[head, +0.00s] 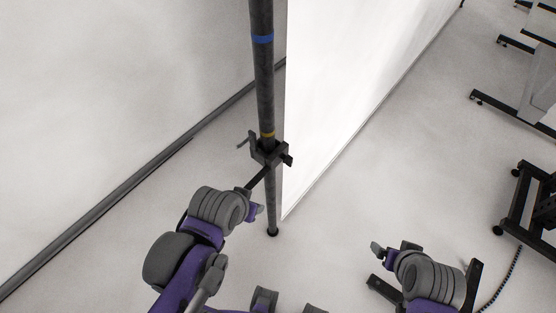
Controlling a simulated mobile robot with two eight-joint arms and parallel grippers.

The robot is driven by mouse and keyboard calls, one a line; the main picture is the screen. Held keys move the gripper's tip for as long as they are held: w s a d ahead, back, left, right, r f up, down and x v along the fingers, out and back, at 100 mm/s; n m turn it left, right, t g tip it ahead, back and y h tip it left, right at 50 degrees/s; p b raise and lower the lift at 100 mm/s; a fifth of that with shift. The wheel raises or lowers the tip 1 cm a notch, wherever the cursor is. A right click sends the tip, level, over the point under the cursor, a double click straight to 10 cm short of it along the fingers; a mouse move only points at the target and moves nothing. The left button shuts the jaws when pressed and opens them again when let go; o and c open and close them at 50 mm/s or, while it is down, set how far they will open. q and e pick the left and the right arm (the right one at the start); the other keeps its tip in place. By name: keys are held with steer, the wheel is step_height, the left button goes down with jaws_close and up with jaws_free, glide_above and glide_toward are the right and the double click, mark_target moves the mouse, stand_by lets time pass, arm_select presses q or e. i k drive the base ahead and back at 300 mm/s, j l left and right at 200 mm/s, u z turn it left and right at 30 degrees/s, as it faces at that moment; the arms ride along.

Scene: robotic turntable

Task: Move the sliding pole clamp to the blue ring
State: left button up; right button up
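A dark upright pole (265,85) stands on the floor in the middle of the head view. A blue ring (263,39) circles it near the top, and a yellow ring (267,135) circles it lower down. The dark sliding pole clamp (268,151) sits around the pole just below the yellow ring, with small levers sticking out at its sides. My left gripper (257,206) is just below and left of the clamp; its fingers are largely hidden, and I cannot tell whether it touches the clamp's arm. My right gripper (378,268) is low at the right, away from the pole; its opening is unclear.
A bright white panel (345,75) stands behind and right of the pole. A pale wall with a dark base rail (120,193) is at the left. Wheeled table legs (537,95) and a dark wheeled stand (528,205) are at the right. Floor between is clear.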

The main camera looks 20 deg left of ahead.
mark_target(269, 162)
steer(key=k+j+u, duration=0.15)
steer(key=k, duration=0.35)
steer(key=k+j+u, duration=0.2)
steer(key=k+j, duration=0.2)
steer(key=k, duration=0.15)
